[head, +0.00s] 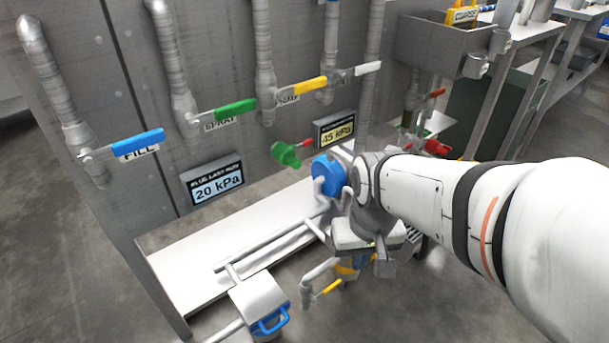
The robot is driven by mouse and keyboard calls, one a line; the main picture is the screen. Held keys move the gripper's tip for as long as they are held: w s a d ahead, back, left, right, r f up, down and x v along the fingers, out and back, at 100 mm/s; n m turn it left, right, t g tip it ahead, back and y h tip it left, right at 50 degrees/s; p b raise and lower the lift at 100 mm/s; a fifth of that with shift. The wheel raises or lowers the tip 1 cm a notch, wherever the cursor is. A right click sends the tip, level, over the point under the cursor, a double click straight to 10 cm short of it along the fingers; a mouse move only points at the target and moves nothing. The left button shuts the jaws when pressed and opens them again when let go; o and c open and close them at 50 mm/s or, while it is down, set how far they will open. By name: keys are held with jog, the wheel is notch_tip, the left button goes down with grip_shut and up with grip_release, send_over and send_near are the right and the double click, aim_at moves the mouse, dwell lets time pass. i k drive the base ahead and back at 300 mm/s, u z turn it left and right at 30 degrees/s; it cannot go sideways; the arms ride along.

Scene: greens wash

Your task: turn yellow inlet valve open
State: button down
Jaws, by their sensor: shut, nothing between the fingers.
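A small yellow lever (331,286) sits on a grey pipe low in front of the bench, beside a partly hidden yellow and blue fitting (347,270). A larger yellow lever (310,86) lies nearly level on a wall pipe, its label partly covered. I cannot tell for sure which of these is the inlet valve. My gripper (383,267) points down, shut and empty, just right of the low fitting. My wrist hides part of that area, and I cannot tell whether the fingers touch anything there.
Blue (139,143), green (236,110) and white (367,68) levers line the wall. A blue-lane gauge (213,180) reads 20 kPa and another gauge (335,131) 45 kPa. A white bench (190,249) carries pipes beside my arm. Open floor lies at lower right.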

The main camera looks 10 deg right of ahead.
aim_at(337, 282)
jog(key=z, duration=1.1)
jog(key=k, duration=1.55)
jog(key=u, duration=0.5)
jog(key=i, duration=1)
jog(key=u, duration=0.1)
